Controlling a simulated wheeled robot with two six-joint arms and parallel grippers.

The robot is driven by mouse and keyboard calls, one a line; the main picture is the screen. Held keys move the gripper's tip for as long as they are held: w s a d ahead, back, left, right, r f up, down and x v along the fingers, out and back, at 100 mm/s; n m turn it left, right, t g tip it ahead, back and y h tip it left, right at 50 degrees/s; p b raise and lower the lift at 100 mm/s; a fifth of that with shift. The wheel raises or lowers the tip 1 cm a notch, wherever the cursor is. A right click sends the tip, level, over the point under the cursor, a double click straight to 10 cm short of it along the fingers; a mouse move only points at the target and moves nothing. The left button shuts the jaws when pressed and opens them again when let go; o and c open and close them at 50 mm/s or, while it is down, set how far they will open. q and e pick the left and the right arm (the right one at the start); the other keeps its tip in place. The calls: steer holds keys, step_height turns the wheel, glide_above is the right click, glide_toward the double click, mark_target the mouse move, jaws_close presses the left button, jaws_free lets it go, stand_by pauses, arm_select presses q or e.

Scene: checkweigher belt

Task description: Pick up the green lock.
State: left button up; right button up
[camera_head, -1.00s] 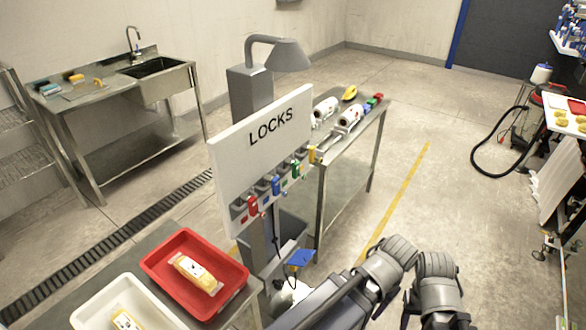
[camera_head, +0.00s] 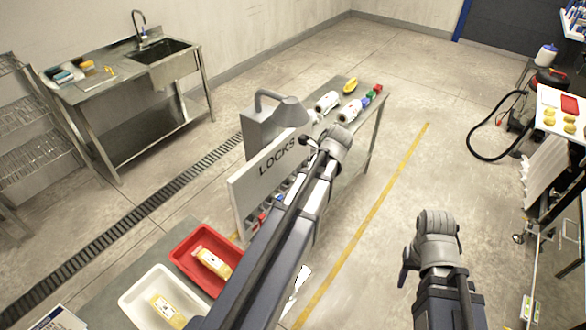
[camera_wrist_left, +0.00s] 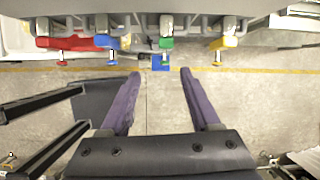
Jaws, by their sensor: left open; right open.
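The green lock (camera_wrist_left: 166,45) hangs from the rack in the left wrist view, between the blue lock (camera_wrist_left: 110,42) and the yellow lock (camera_wrist_left: 217,45). My left gripper (camera_wrist_left: 160,73) is open and empty. Its two fingers point toward the green lock, which lies ahead of the gap and apart from both fingertips. In the head view my left arm crosses in front of the LOCKS board (camera_head: 262,172) and hides most of the lock row, so I cannot make out the green lock there. My right gripper (camera_head: 406,270) is open, away from the board at the lower right.
A red lock (camera_wrist_left: 68,43) hangs at the left end of the row. A red tray (camera_head: 183,262) and a white tray (camera_head: 130,297) stand left of my left arm. A steel table (camera_head: 372,125) stands behind the board.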

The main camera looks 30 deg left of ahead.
arm_select(q)
steer(key=shift+w+a+r+m+p, duration=0.15)
steer(key=shift+a+r+m+p, duration=0.1)
steer(key=shift+a+r, duration=0.35)
steer(key=shift+w+a+r+m+p, duration=0.15)
steer(key=shift+a+r+m, duration=0.1)
steer(key=shift+a+r, duration=0.3)
steer(key=shift+b+x, duration=1.3)
steer(key=shift+x, duration=0.25)
arm_select(e)
steer(key=shift+f, duration=0.35)
steer(key=shift+f, duration=0.1)
arm_select(q)
steer(key=f+b, duration=0.4)
steer(key=shift+w+a+f+b, duration=0.25)
steer(key=shift+w+f+b, duration=0.05)
steer(key=shift+a+f+b, duration=0.25)
steer(key=shift+f+b, duration=0.05)
steer(key=shift+b, duration=0.05)
arm_select(e)
step_height(320, 180, down, 5)
steer(key=shift+r, duration=0.1)
arm_select(q)
steer(key=shift+r, duration=0.1)
jaws_close()
